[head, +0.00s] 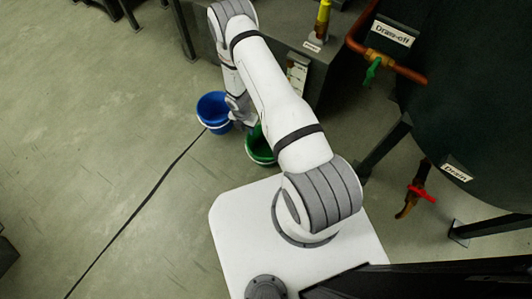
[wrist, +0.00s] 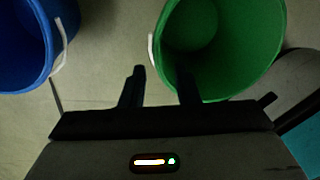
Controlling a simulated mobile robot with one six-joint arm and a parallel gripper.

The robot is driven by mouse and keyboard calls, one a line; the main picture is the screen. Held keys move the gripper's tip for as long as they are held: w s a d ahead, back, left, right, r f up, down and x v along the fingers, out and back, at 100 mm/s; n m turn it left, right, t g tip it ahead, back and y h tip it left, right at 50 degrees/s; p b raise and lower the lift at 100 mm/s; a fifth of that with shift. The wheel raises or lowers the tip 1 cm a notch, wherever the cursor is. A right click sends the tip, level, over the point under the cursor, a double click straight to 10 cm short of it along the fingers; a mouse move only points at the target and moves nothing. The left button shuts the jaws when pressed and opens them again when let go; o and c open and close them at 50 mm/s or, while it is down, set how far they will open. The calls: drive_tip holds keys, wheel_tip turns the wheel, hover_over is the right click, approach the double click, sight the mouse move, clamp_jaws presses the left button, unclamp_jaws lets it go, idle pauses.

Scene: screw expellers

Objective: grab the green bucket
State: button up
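The green bucket (head: 259,153) stands on the floor just beyond my base in the head view, partly hidden by my arm. In the wrist view the green bucket (wrist: 235,50) fills the upper right, its mouth facing the camera, with a white handle piece at its left side. My gripper (wrist: 160,72) is open, its two dark fingers apart. The right finger overlaps the bucket's lower left wall in the picture, and the left finger is outside, left of it. I cannot tell whether either finger touches the bucket. In the head view my gripper is mostly hidden by the arm.
A blue bucket (head: 212,108) stands close by on the left; it also shows in the wrist view (wrist: 35,45). A dark machine stands behind the buckets. Pipes, valves and a dark tank (head: 470,100) are on the right. A cable (head: 150,195) crosses the open floor on the left.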

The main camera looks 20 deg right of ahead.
sight(251, 140)
drive_tip(key=shift+n, duration=0.3)
drive_tip(key=f+b, duration=0.1)
drive_tip(key=f, duration=0.2)
drive_tip(key=f+b, duration=0.1)
drive_tip(key=f, duration=0.2)
drive_tip(key=s+f+b, duration=0.1)
drive_tip(key=f, duration=0.3)
drive_tip(key=shift+s+d, duration=0.1)
drive_tip(key=shift+d, duration=0.3)
drive_tip(key=shift+r, duration=0.1)
clamp_jaws()
